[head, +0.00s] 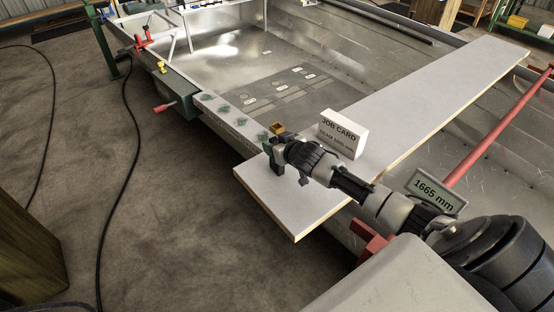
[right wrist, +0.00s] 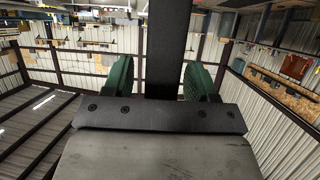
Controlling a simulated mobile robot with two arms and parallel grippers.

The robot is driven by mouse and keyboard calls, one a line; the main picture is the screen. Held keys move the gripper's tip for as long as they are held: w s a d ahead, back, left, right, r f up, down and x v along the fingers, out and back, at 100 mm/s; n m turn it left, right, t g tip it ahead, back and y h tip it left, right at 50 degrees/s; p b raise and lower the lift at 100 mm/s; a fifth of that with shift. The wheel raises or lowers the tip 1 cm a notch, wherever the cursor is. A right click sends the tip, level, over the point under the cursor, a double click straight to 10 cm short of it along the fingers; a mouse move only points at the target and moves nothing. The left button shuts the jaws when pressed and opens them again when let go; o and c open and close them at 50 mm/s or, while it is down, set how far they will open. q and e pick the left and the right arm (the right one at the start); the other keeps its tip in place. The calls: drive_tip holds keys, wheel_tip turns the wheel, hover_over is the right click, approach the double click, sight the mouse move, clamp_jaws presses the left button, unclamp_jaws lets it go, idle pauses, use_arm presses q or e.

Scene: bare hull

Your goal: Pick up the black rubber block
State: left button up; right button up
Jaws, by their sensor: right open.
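My right gripper (head: 271,148) is open at the near left end of the pale plank, beside the hull's edge. In the right wrist view its green finger pads (right wrist: 158,80) stand apart. A dark upright bar (right wrist: 167,45) shows between them; I cannot tell whether it is the black rubber block or part of the gripper. In the head view dark shapes crowd around the fingers, and I cannot pick out the block for certain. A small yellow-brown piece (head: 277,129) shows just behind the fingertips. My left gripper is not in view.
The pale plank (head: 440,95) lies across the open metal hull (head: 215,50). A white job card block (head: 342,134) stands on it, close to my right arm. A 1665 mm sign (head: 435,190) and a red bar (head: 500,125) are at right. Floor at left is mostly clear, with black cables.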

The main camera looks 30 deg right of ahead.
clamp_jaws()
drive_tip(key=shift+r, duration=0.15)
idle(0.4)
